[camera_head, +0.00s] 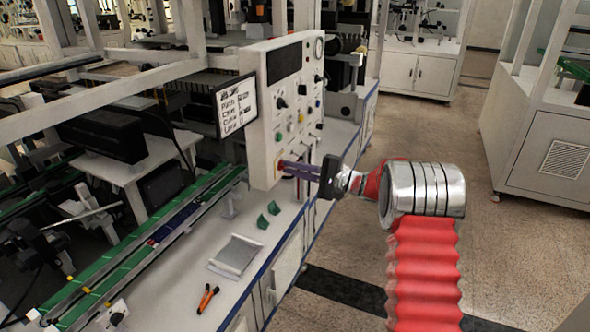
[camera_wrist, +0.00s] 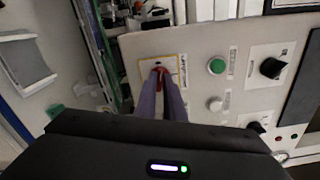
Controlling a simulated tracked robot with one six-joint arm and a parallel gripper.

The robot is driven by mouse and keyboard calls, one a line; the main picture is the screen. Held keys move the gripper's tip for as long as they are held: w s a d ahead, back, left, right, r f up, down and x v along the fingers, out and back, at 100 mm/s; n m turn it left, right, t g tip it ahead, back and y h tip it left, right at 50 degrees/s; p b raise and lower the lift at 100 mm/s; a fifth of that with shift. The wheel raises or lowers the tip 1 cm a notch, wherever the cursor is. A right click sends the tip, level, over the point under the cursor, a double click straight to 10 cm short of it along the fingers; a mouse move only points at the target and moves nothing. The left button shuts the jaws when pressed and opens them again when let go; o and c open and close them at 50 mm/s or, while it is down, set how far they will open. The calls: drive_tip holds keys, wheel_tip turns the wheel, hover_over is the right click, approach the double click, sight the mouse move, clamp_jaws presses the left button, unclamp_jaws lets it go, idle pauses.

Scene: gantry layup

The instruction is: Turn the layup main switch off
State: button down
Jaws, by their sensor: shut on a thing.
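The main switch, a red knob on a yellow-edged plate (camera_wrist: 176,62), sits at the lower corner of the light grey control panel (camera_head: 262,125). My gripper (camera_wrist: 160,76) is shut on the red knob (camera_wrist: 160,70), with a purple finger on each side of it. In the head view my gripper (camera_head: 281,167) reaches in from the right to the panel's bottom edge, where the fingers hide most of the knob. The knob's exact turn angle is hard to tell.
Beside the switch are a green button (camera_wrist: 217,66), a white button (camera_wrist: 215,104) and a black selector (camera_wrist: 271,68). Below the panel, a metal tray (camera_head: 236,256) and orange-handled pliers (camera_head: 207,298) lie on the white bench. The floor at right is clear.

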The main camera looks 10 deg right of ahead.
drive_tip(key=shift+s+a+f+n, duration=0.1)
drive_tip(key=shift+a+f+n, duration=0.05)
drive_tip(key=shift+n, duration=0.7)
drive_tip(key=shift+s+a+f+n, duration=0.1)
drive_tip(key=shift+f+n, duration=0.05)
drive_tip(key=shift+n, duration=0.7)
drive_tip(key=c, duration=2.2)
unclamp_jaws()
drive_tip(key=o, duration=0.3)
drive_tip(key=shift+w+d+r, duration=0.1)
drive_tip(key=shift+w, duration=0.05)
drive_tip(key=shift+o, duration=0.2)
drive_tip(key=shift+d, duration=0.15)
drive_tip(key=v, duration=1.3)
drive_tip(key=shift+s+d, duration=0.2)
drive_tip(key=shift+s, duration=0.05)
